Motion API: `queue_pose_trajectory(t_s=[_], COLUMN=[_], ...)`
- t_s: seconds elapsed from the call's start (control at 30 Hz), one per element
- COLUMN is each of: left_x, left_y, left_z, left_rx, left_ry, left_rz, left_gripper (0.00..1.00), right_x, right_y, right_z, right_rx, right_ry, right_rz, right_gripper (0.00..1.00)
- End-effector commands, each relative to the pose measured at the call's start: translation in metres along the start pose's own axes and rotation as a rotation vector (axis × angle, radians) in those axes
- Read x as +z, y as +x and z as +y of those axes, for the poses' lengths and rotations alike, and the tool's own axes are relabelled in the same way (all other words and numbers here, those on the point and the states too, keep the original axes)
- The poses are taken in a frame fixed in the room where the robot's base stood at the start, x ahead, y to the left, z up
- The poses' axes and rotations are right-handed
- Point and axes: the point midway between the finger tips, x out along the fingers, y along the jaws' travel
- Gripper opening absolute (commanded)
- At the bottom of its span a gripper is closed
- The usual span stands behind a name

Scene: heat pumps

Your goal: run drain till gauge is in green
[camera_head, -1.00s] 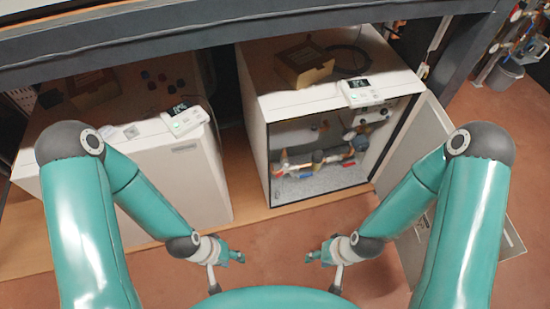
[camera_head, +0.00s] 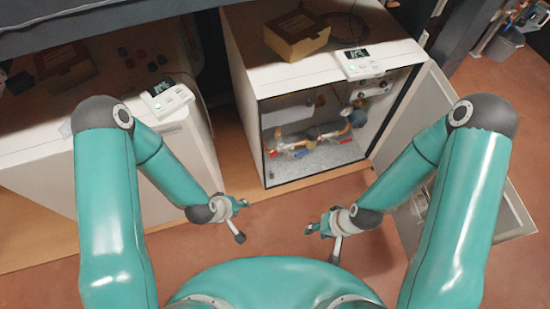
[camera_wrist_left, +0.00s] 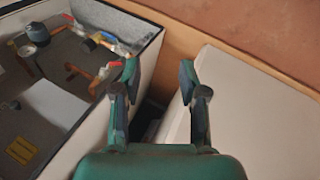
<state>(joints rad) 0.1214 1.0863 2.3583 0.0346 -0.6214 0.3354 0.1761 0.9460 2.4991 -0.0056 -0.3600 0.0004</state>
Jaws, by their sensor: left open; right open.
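The open heat pump cabinet (camera_head: 262,140) stands in the middle of the head view. Inside it are copper pipes and valves with red and blue handles (camera_head: 305,145); the left wrist view also shows these pipes and handles (camera_wrist_left: 105,40). I cannot make out which is the drain, and no gauge can be read. My left gripper (camera_head: 241,203) is open and empty in front of the closed cabinet's right side. In the left wrist view its fingers (camera_wrist_left: 160,75) are apart. My right gripper (camera_head: 312,228) is open and empty, in front of the open cabinet and below it in the picture.
A closed white cabinet (camera_head: 195,140) stands at left with a control panel (camera_head: 168,97). Another panel (camera_head: 360,64) and a cardboard box (camera_head: 297,36) sit on the open cabinet. Its open door (camera_head: 415,135) stands at right. A bucket (camera_head: 502,42) is far right. Floor in front is clear.

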Motion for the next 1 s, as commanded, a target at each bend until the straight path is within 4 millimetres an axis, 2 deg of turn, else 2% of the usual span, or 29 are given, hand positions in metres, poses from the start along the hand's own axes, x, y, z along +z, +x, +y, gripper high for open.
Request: queue_pose_trajectory(t_s=[0.03, 0.1, 0.2, 0.3, 0.4, 0.53, 0.7, 0.87, 1.0], left_x=[-0.008, -0.025, -0.046, -0.057, -0.056, -0.047, -0.037, -0.043, -0.059], left_y=[0.054, 0.102, 0.165, 0.211, 0.24, 0.258, 0.261, 0.261, 0.266], left_z=[0.0, 0.011, 0.028, 0.045, 0.056, 0.064, 0.068, 0.072, 0.081], left_rx=[0.033, 0.11, 0.282, 0.513, 0.76, 1.038, 1.249, 1.297, 1.297], left_ry=[-0.096, -0.266, -0.527, -0.769, -0.967, -1.14, -1.243, -1.265, -1.264], left_rz=[0.077, 0.2, 0.362, 0.476, 0.524, 0.513, 0.467, 0.454, 0.456], left_gripper=[0.42, 0.42, 0.42, 0.42, 0.42, 0.42, 0.42, 0.42, 0.42], right_x=[0.0, 0.0, 0.0, -0.001, -0.001, -0.001, -0.001, -0.001, -0.001], right_y=[0.035, 0.062, 0.101, 0.137, 0.166, 0.193, 0.207, 0.209, 0.214], right_z=[0.013, 0.022, 0.037, 0.05, 0.06, 0.07, 0.075, 0.076, 0.077], right_rx=[0.0, 0.0, 0.0, 0.0, 0.0, 0.0, 0.0, 0.0, 0.0], right_ry=[0.0, 0.0, 0.001, 0.001, 0.001, 0.001, 0.0, 0.0, 0.0], right_rz=[0.0, 0.0, -0.001, -0.001, -0.001, 0.0, 0.0, 0.0, 0.0], right_gripper=[0.42, 0.42, 0.42, 0.42, 0.42, 0.42, 0.42, 0.42, 0.42])
